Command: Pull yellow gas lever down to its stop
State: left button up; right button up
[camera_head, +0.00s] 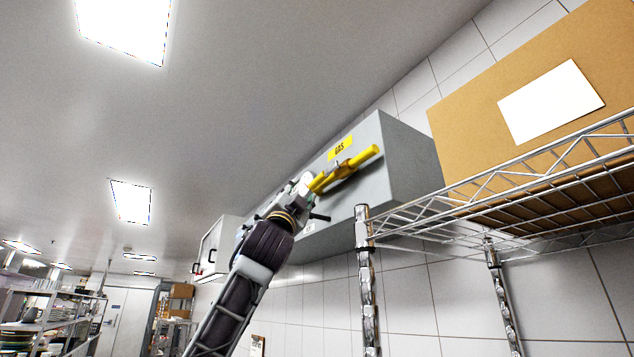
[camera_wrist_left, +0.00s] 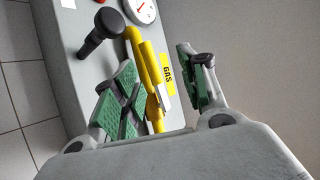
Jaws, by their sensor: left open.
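The yellow gas lever (camera_head: 362,158) sticks out from the front of a grey wall box (camera_head: 385,150) under a yellow GAS label (camera_head: 339,148). It slants up to the right in the head view. My left gripper (camera_head: 318,186) is at its lower left end. In the left wrist view, my left gripper (camera_wrist_left: 157,62) is open, with green pads on both sides of the yellow lever (camera_wrist_left: 150,72). The lever lies between the fingers; I cannot tell whether a pad touches it. The wrist housing hides the lever's near end. My right gripper is not in view.
A black knobbed handle (camera_wrist_left: 101,28) and a round gauge (camera_wrist_left: 142,9) sit beside the lever on the box. A wire shelf (camera_head: 420,215) with a cardboard box (camera_head: 460,125) stands close to the right. A white cabinet (camera_head: 216,245) hangs farther left.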

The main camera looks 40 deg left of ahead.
aim_at(316, 183)
pick_arm(q)
jog(key=shift+w+d+f+m+t+h, duration=0.15)
jog(key=shift+f+m+t+h, duration=0.3)
jog(key=shift+h, duration=0.25)
jog(key=shift+w+d+f+m+t+h, duration=0.1)
jog(key=shift+f+m+t+h, duration=0.25)
jog(key=shift+f+m+h, duration=0.25)
jog(key=shift+w+d+f+m+t+h, duration=0.15)
jog(key=shift+f+m+t+h, duration=0.25)
jog(key=shift+h, duration=0.4)
jog(key=shift+r, duration=0.25)
jog(key=shift+p+x, duration=3.5)
jog(key=shift+x, duration=3.3)
grip_shut()
